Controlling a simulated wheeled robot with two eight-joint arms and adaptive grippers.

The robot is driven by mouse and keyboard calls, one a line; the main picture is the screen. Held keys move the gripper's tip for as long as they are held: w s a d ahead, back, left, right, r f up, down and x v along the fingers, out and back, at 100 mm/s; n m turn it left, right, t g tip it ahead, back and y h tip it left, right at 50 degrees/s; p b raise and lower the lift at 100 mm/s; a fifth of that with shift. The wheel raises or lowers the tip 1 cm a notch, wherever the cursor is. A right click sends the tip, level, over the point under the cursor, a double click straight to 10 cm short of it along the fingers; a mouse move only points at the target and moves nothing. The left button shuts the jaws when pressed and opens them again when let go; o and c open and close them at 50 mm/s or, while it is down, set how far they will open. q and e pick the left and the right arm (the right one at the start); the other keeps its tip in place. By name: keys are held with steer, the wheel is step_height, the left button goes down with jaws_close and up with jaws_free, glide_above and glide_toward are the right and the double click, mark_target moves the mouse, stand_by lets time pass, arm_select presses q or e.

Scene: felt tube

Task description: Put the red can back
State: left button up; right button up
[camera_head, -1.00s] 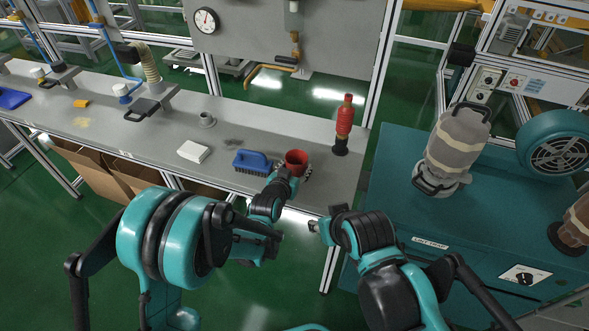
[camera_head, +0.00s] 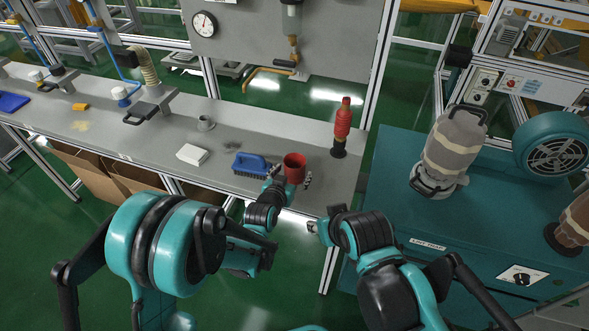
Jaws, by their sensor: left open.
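The red can (camera_head: 295,166) stands upright on the grey bench near its front edge, to the right of a blue brush. My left gripper (camera_head: 291,178) is open, with its fingers at the can's near side, one finger to the left and one to the right. Whether the fingers touch the can cannot be told. My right gripper (camera_head: 312,227) is in front of the bench edge, lower and to the right; its jaws are too small to read.
The blue brush (camera_head: 251,165) lies close to the left of the can. A red bottle-shaped thing on a dark base (camera_head: 342,128) stands to the right. A white block (camera_head: 192,154) and a grey flanged piece (camera_head: 205,123) are further left. A teal cabinet (camera_head: 400,215) stands at the right.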

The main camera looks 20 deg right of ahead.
arm_select(q)
steer(key=s+a+r+n+y+p, duration=0.1)
steer(key=s+a+r, duration=0.25)
steer(key=a, duration=0.35)
steer(key=s+a+r+n+g+y, duration=0.1)
steer(key=s+a+r+y, duration=0.2)
steer(key=a, duration=0.4)
steer(key=s+a+r+n+p, duration=0.1)
steer(key=s+a+r, duration=0.3)
steer(key=a, duration=0.3)
steer(key=s+a+n+g+y, duration=0.3)
steer(key=s+a, duration=1)
steer(key=shift+s+r+n+y, duration=0.25)
steer(key=shift+r+n+y, duration=0.05)
steer(key=shift+r+n, duration=0.15)
